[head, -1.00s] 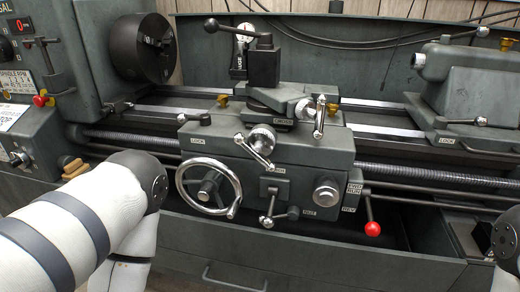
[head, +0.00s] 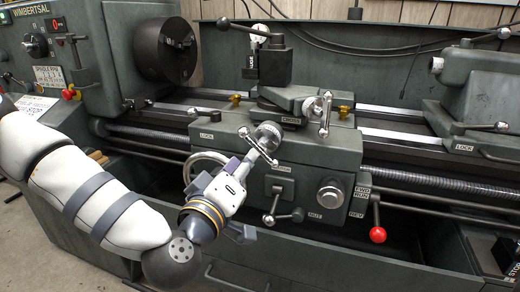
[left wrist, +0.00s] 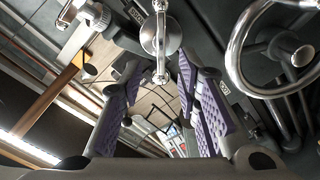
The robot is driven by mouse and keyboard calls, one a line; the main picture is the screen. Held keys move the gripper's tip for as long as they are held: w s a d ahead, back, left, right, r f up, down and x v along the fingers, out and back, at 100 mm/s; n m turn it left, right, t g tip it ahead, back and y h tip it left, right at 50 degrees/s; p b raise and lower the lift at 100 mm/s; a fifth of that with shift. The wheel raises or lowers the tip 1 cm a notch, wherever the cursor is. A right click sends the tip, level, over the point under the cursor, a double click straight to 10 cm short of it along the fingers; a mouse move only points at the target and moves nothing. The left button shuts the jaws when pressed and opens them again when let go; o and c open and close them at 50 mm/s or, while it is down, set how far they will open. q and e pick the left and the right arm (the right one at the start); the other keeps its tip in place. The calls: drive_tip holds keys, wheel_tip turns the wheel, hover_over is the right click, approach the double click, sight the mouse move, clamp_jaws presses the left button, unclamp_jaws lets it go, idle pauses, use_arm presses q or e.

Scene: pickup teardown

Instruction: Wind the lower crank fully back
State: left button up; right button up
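The lower crank (head: 267,138) is a bright metal hub with a slanted bar and knob ends, on the front of the lathe carriage. The upper crank (head: 325,112) sits higher and to the right. My left gripper (head: 254,160) comes from the lower left, up to the lower crank's bar. In the left wrist view the lower crank (left wrist: 160,36) stands at the top. Its near bar end lies between the purple-padded fingers of my left gripper (left wrist: 160,62), which are apart with gaps on both sides. My right gripper is in neither view.
A large handwheel (head: 203,168) is partly hidden behind my left wrist. It shows at the right in the left wrist view (left wrist: 235,60). A red-knobbed lever (head: 377,234) and a small black-knobbed lever (head: 272,216) stick out lower right. The chuck (head: 165,48) is upper left.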

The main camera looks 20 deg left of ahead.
sight(256, 149)
use_arm(q)
drive_tip(key=w, duration=0.8)
drive_tip(key=shift+w+d+f+b, duration=0.1)
drive_tip(key=shift+w+d+b, duration=0.1)
drive_tip(key=shift+w+b, duration=0.15)
clamp_jaws()
